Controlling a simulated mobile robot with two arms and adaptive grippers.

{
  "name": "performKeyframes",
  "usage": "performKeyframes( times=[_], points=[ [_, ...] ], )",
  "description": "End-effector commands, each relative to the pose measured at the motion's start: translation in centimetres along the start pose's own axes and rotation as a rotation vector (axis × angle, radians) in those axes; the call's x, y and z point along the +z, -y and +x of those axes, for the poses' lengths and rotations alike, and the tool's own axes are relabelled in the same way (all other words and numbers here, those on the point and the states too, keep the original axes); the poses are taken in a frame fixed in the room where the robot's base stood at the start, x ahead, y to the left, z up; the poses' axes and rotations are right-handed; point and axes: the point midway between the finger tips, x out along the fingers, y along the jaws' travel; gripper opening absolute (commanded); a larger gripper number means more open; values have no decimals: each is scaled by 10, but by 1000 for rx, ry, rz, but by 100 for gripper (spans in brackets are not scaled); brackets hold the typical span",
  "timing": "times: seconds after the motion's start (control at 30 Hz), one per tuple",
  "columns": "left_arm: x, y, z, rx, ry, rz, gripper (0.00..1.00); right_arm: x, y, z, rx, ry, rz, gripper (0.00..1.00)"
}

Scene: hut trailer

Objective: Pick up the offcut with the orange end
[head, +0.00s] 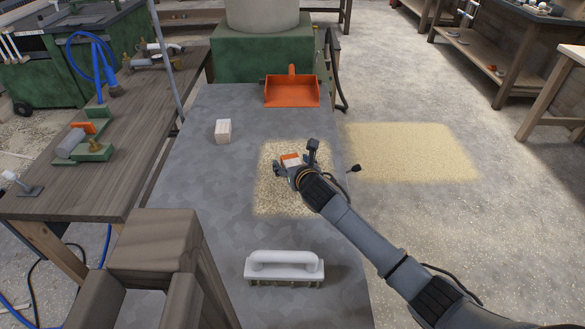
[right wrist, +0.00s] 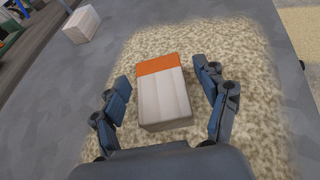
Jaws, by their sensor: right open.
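The offcut with the orange end (right wrist: 163,95) is a pale wood block lying on a patch of sawdust. Its orange end is at the far side in the right wrist view, and it also shows in the head view (head: 290,159), partly hidden by my gripper. My right gripper (right wrist: 165,92) is open, with one finger on each side of the block and gaps between the fingers and the wood. In the head view my right gripper (head: 284,170) is over the sawdust patch. My left gripper is not in view.
A plain pale offcut (head: 223,131) lies to the left on the grey surface; it also shows in the right wrist view (right wrist: 81,24). An orange dustpan (head: 292,92) is at the back. A white-handled brush (head: 284,265) lies in front. A wooden bench (head: 110,130) stands on the left.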

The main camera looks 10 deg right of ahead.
Motion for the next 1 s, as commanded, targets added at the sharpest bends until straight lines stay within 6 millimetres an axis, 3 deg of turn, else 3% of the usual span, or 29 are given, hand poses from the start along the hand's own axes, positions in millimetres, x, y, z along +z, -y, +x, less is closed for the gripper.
performKeyframes(
  times=[0.33,0.63,1.0],
  points=[
    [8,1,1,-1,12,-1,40,0,0,7,0,0,0,74],
    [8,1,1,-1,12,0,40,0,0,7,0,-1,0,15],
    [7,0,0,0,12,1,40,4,0,5,0,1,-1,14]
  ],
)
